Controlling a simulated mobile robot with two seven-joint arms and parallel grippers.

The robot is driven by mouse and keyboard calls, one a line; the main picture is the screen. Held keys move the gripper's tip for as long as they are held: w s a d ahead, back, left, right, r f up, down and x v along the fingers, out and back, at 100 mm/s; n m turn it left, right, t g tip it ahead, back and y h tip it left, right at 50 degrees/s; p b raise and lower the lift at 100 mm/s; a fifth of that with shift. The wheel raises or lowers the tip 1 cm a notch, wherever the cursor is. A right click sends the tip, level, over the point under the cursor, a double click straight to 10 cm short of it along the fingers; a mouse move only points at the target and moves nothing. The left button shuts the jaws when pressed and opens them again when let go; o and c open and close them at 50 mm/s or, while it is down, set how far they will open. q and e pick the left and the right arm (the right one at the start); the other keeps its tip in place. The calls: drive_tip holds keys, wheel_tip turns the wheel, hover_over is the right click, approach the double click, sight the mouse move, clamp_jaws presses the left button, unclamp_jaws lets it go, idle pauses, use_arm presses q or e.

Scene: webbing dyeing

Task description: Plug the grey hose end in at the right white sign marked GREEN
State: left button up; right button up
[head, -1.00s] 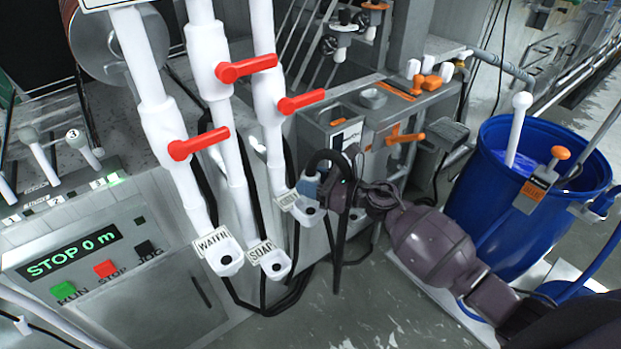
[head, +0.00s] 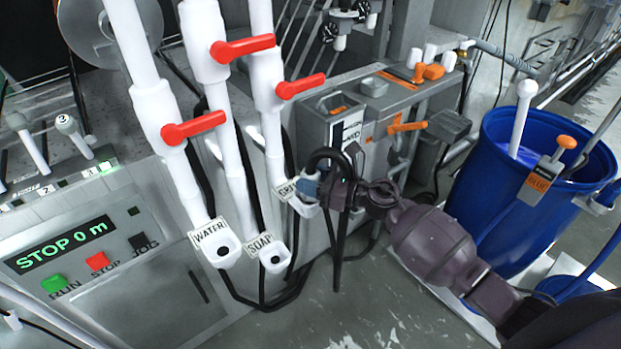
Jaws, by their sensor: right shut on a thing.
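Three white pipes end in white sockets with signs. The right sign (head: 284,191) shows only "GR"; the rest is hidden behind the hose end. Its white socket (head: 305,209) shows just below. The grey-blue hose end (head: 309,186) is in front of this sign and socket; I cannot tell whether it is seated. My right gripper (head: 332,188) is shut on the hose end, coming in from the right. The black hose (head: 338,235) loops up over the gripper and hangs down. The left gripper is not in view.
The WATER sign (head: 210,234) and SOAP sign (head: 260,244) with their sockets are to the left. Red valve handles (head: 301,86) stick out above. A grey machine (head: 345,125) stands behind the gripper. A blue barrel (head: 482,170) is at the right. A control panel (head: 70,250) is lower left.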

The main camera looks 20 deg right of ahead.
drive_tip(key=o, duration=1.1)
drive_tip(key=shift+s+f, duration=0.2)
drive_tip(key=shift+f, duration=0.4)
drive_tip(key=shift+o, duration=0.2)
drive_tip(key=shift+f, duration=0.1)
drive_tip(key=shift+s, duration=0.1)
drive_tip(key=shift+s+d, duration=0.1)
drive_tip(key=shift+d, duration=0.15)
drive_tip(key=r+b+v, duration=0.1)
drive_tip(key=v, duration=0.9)
drive_tip(key=shift+r+b, duration=0.15)
drive_tip(key=shift+b, duration=0.15)
